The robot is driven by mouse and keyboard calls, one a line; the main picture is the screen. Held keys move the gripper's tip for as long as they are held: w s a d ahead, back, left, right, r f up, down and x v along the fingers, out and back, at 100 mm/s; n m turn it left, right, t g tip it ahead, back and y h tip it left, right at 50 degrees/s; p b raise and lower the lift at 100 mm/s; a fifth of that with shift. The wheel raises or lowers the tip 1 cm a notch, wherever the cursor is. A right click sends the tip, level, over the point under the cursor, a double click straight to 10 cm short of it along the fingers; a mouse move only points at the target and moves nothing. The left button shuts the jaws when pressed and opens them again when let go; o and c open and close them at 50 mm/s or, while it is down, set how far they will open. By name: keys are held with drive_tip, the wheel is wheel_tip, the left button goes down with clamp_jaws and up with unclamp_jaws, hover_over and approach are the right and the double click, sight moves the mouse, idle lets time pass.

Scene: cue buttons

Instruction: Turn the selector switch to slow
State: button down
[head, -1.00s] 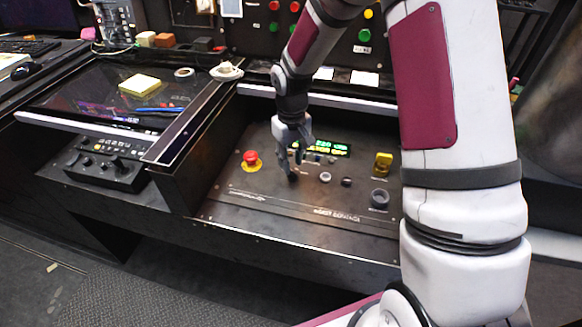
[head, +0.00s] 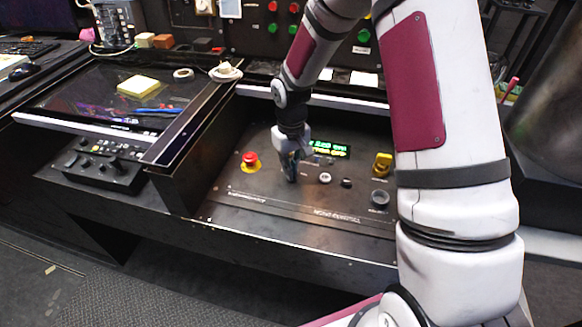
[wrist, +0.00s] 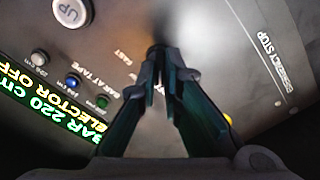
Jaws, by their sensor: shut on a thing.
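The selector switch is the small dark knob (wrist: 157,50) between my fingertips in the wrist view, mostly hidden by the fingers. The printed word FAST shows just left of it; I cannot see the word slow. My gripper (head: 291,176) points down at the black control panel (head: 255,190) in the head view, right of the red stop button. In the wrist view my gripper (wrist: 163,60) is shut on the knob. The lit display (wrist: 45,115) shows "BAR 220 cm" and a partly cut-off line reading "ELECTOR OFF". Which way the knob points is hidden.

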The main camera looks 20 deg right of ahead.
drive_tip(key=m, duration=0.4)
drive_tip(key=shift+m, duration=0.3)
drive_tip(key=shift+d+m, duration=0.15)
drive_tip(key=shift+m, duration=1.85)
drive_tip(key=c, duration=1.7)
unclamp_jaws()
wheel_tip(320, 180, up, 12)
